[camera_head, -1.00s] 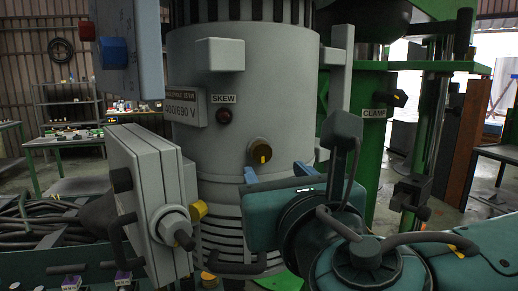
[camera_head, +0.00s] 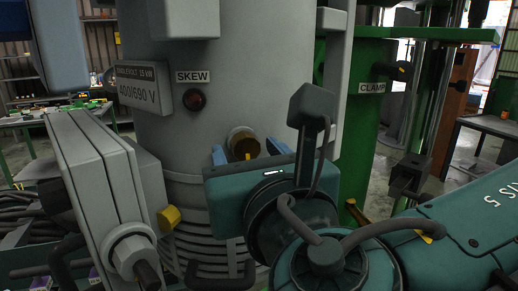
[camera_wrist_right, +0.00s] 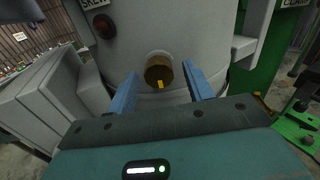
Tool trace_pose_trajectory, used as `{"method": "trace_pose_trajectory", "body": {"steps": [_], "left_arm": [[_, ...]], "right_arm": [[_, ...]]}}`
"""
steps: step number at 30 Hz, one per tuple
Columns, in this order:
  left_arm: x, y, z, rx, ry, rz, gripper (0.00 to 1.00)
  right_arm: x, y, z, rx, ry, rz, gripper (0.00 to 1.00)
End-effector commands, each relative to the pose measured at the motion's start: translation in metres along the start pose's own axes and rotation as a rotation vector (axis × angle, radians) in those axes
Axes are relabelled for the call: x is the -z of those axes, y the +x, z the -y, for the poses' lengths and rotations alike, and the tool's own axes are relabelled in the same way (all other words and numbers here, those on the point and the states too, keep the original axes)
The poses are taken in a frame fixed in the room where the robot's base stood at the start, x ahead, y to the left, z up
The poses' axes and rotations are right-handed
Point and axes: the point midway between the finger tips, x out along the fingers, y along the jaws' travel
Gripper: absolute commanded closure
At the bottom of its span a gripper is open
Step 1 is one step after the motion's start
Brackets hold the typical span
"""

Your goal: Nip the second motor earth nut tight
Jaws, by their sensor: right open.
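The brass-coloured earth nut (camera_head: 243,143) with a yellow mark sits on the front of the grey motor body (camera_head: 255,80), below and right of the red SKEW lamp. It also shows in the right wrist view (camera_wrist_right: 158,72), with its yellow mark low on its face. My right gripper (camera_head: 248,151) is open in front of the motor. In the right wrist view its two blue fingers (camera_wrist_right: 159,69) stand one on each side of the nut, with a visible gap on both sides. My left gripper is not in view.
A grey terminal box (camera_head: 95,180) with a yellow part (camera_head: 169,217) on its side stands close on the left. A grey bracket (camera_head: 336,70) and the green CLAMP column (camera_head: 365,130) stand to the right. A dark handle (camera_head: 220,280) is below.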

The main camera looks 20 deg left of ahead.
Motion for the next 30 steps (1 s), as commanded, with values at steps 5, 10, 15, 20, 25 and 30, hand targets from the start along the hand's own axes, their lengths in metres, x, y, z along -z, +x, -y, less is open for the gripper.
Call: {"method": "trace_pose_trajectory", "body": {"steps": [5, 10, 15, 20, 25, 30], "left_arm": [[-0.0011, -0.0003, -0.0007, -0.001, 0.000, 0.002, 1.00], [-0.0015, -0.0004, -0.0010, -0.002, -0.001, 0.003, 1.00], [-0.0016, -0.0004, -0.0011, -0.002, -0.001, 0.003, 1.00], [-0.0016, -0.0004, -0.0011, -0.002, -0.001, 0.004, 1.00], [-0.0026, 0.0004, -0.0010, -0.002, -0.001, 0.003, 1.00], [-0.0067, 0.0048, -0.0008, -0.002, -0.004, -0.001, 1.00]], "right_arm": [[0.0000, -0.0001, -0.0002, -0.001, 0.000, 0.000, 0.50], [-0.0001, 0.0000, -0.0003, -0.001, 0.000, 0.000, 0.64], [-0.0001, 0.0000, -0.0003, -0.001, 0.000, 0.000, 0.78], [-0.0002, 0.0000, -0.0003, -0.001, 0.000, 0.000, 0.91], [0.0003, 0.0000, -0.0003, -0.001, 0.005, 0.001, 0.93], [0.0024, 0.0001, -0.0004, -0.001, 0.044, 0.000, 0.93]]}}
